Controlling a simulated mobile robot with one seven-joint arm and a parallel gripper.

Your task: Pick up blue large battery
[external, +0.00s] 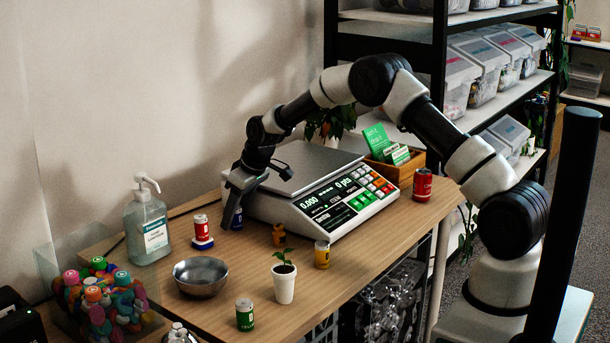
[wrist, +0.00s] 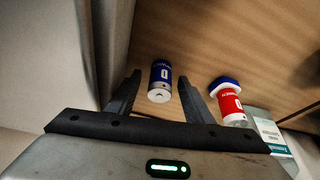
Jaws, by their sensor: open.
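The blue large battery (wrist: 161,78) stands on the wooden table in the wrist view, between the two open fingers of my gripper (wrist: 155,95). Both fingers appear apart from it. In the external view the battery (external: 237,218) is partly hidden behind a finger of my gripper (external: 232,208), next to the left side of the scale.
A scale (external: 335,195) stands close on the right.

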